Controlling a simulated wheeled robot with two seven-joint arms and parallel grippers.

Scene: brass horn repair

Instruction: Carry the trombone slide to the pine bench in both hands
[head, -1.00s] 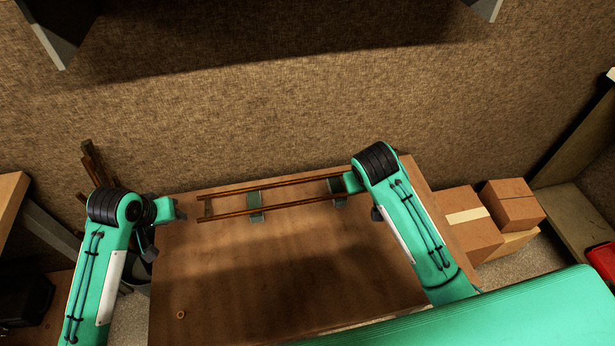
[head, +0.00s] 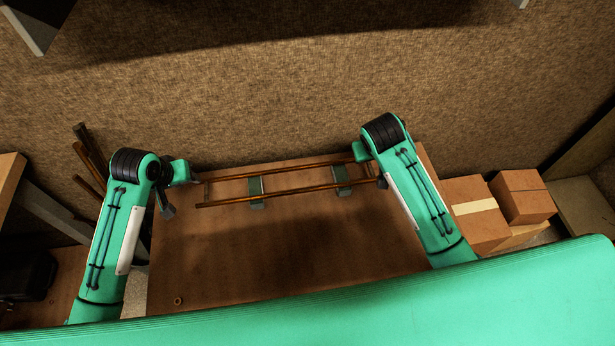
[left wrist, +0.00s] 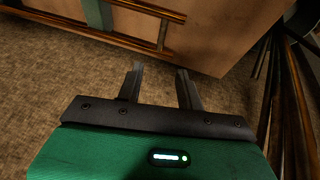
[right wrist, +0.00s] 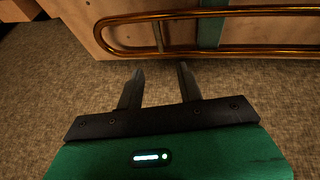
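The trombone slide (head: 290,193), two long parallel brass tubes, rests across two green supports (head: 256,190) on a brown wooden bench top (head: 280,260). In the left wrist view its crossbar end (left wrist: 162,32) lies beyond my left gripper (left wrist: 160,70). That gripper is open and empty, with a gap to the slide. In the right wrist view the curved end of the slide (right wrist: 107,35) lies just ahead of my right gripper (right wrist: 154,68), which is also open and empty.
Cardboard boxes (head: 475,212) stand right of the bench. Long brown pieces (head: 90,155) lean at the left, close to my left arm. A small ring (head: 178,301) lies on the bench's near left. The bench's middle is clear.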

